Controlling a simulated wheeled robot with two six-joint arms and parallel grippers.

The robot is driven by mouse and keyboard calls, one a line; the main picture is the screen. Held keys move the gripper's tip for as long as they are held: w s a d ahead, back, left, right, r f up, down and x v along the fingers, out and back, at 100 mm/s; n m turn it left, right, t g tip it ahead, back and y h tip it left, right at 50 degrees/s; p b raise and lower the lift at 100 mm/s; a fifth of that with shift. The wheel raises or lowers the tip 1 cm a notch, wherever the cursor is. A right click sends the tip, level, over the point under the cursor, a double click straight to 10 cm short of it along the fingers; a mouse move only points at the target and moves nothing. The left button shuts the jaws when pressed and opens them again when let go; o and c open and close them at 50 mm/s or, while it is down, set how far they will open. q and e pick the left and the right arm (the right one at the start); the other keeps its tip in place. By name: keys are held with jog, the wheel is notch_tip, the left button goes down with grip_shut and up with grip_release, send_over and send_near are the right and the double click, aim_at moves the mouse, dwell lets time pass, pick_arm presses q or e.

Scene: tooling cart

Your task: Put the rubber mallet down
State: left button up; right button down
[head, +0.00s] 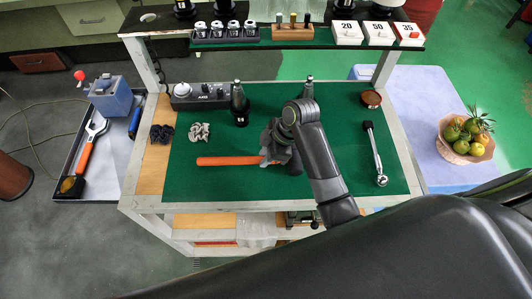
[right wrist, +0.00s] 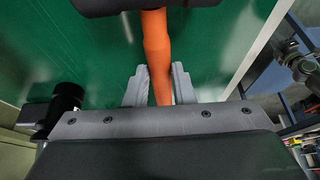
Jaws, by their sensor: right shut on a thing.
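The rubber mallet has an orange handle (head: 228,160) that points left over the green mat (head: 330,185) of the cart top. My right gripper (head: 272,158) is over the middle of the mat, and my arm and gripper hide much of the mallet's right part. In the right wrist view the two grey fingers (right wrist: 160,88) are shut on the orange handle (right wrist: 156,48), one on each side. The dark mallet head (right wrist: 148,6) shows at the top edge there. I cannot tell whether the mallet touches the mat. My left gripper is not in view.
A ratchet (head: 374,152) and a small round tin (head: 371,98) are at the right. The front left of the mat is clear.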

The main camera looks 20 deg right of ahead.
jog(key=shift+f, duration=0.15)
jog(key=c, duration=1.2)
grip_release()
jog(key=shift+o, duration=0.3)
jog(key=b+v, duration=0.1)
jog(key=v, duration=0.7)
jog(key=shift+d, duration=0.1)
jog(key=p+v, duration=0.6)
jog(key=v, duration=0.3)
